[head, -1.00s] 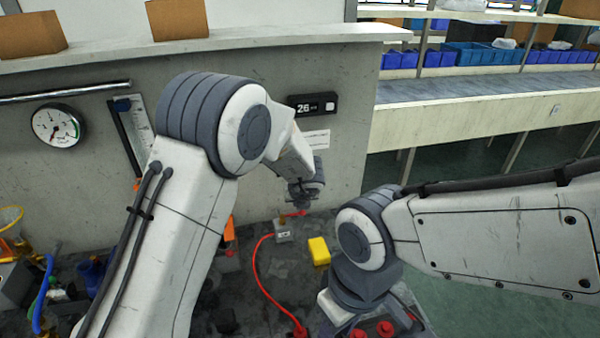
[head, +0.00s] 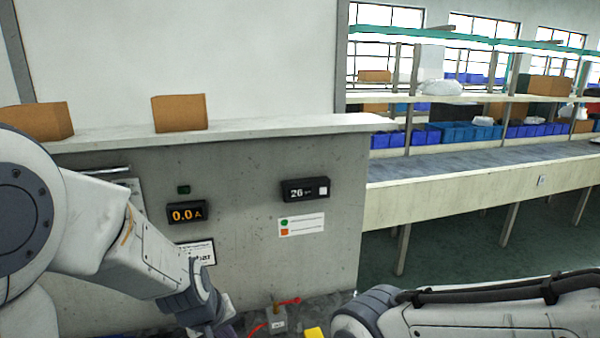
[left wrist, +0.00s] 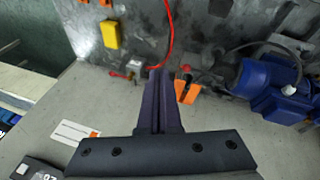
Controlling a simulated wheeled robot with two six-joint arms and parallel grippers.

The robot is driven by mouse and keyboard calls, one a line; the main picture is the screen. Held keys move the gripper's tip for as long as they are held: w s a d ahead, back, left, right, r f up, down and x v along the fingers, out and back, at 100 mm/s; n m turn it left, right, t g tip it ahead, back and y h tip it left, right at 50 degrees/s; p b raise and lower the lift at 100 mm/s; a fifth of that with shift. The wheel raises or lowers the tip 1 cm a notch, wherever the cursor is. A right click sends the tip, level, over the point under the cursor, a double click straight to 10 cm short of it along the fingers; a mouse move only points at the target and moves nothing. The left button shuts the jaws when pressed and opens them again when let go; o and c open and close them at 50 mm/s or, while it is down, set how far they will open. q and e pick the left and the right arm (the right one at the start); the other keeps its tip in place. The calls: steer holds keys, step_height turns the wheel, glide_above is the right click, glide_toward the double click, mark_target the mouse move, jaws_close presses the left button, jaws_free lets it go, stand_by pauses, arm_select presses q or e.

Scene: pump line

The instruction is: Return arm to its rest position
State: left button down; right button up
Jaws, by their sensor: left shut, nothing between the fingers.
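My left arm comes in from the left in the head view, with its wrist low in front of the grey wall panel. The left gripper (left wrist: 157,72) shows in the left wrist view with its dark fingers together and nothing between them. Its fingers point towards the worktop (left wrist: 190,25) and the pump-line parts. In the head view the gripper is mostly cut off by the bottom edge. My right arm lies across the lower right of the head view, and its gripper is out of frame.
A small red-handled valve (head: 278,320) and a yellow block (head: 315,333) are near the left wrist. A blue pump (left wrist: 268,85), an orange piece (left wrist: 187,87) and a red hose (left wrist: 170,30) show in the left wrist view. The wall panel (head: 335,235) carries displays (head: 186,213).

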arm_select(q)
steer(key=s+a+m+g+y, duration=0.1)
steer(key=s+a+m+g, duration=0.1)
steer(key=s+a+m, duration=0.35)
steer(key=s+d+r+m+g, duration=0.1)
steer(key=s+d+r+m, duration=0.1)
steer(key=s+d+m, duration=0.2)
steer(key=s+d+r+m+g, duration=0.1)
steer(key=s+d+r+m, duration=0.1)
steer(key=s+d, duration=0.9)
steer(key=shift+r+m+h, duration=0.3)
steer(key=shift+m+h, duration=0.1)
steer(key=shift+m, duration=0.45)
